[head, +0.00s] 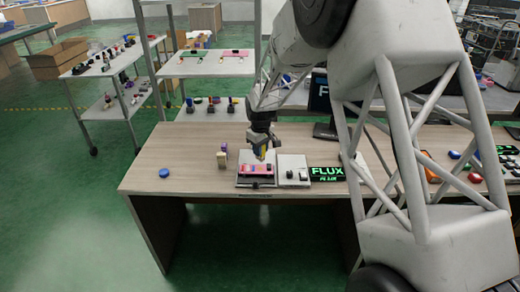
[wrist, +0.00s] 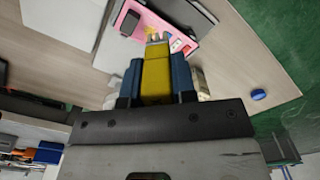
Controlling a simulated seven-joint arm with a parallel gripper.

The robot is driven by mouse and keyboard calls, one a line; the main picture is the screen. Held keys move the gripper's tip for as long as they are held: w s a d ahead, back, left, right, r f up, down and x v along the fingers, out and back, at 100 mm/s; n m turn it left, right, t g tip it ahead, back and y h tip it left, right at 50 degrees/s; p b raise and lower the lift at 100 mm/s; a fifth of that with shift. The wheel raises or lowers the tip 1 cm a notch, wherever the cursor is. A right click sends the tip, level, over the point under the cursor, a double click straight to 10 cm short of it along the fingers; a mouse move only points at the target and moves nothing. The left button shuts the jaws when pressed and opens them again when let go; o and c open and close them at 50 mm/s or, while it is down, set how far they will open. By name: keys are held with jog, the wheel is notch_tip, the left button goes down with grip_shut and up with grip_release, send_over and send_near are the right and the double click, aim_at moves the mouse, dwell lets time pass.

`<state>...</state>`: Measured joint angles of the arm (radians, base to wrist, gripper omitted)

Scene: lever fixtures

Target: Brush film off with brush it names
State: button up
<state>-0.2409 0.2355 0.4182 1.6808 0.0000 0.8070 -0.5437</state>
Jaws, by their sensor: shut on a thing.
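My gripper (head: 261,150) is shut on a yellow-handled tool (wrist: 156,75), which sits between its blue fingers in the wrist view. The tool's forked grey tip points toward a pink board (wrist: 178,22). In the head view the gripper hangs just above this pink board (head: 255,170), which lies on a grey tray (head: 243,182). I cannot tell whether the tip touches the board. A dark block (wrist: 130,22) and small coloured patches show on the board. No film is clearly visible.
A beige and purple upright item (head: 222,158) stands left of the tray. A blue disc (head: 164,173) lies at the desk's left. A pale plate (head: 292,170) with small dark parts adjoins the tray. The desk's left front (head: 190,186) is clear. A monitor stands behind the sign.

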aim_at(260, 160)
jog(key=shift+f, duration=3.35)
jog(key=shift+w+f, duration=0.45)
jog(key=shift+f, duration=0.1)
jog(key=shift+w, duration=2.7)
jog(key=shift+s, duration=3.1)
jog(key=shift+s+r, duration=0.1)
jog(key=shift+r, duration=3.95)
jog(key=shift+f, duration=0.1)
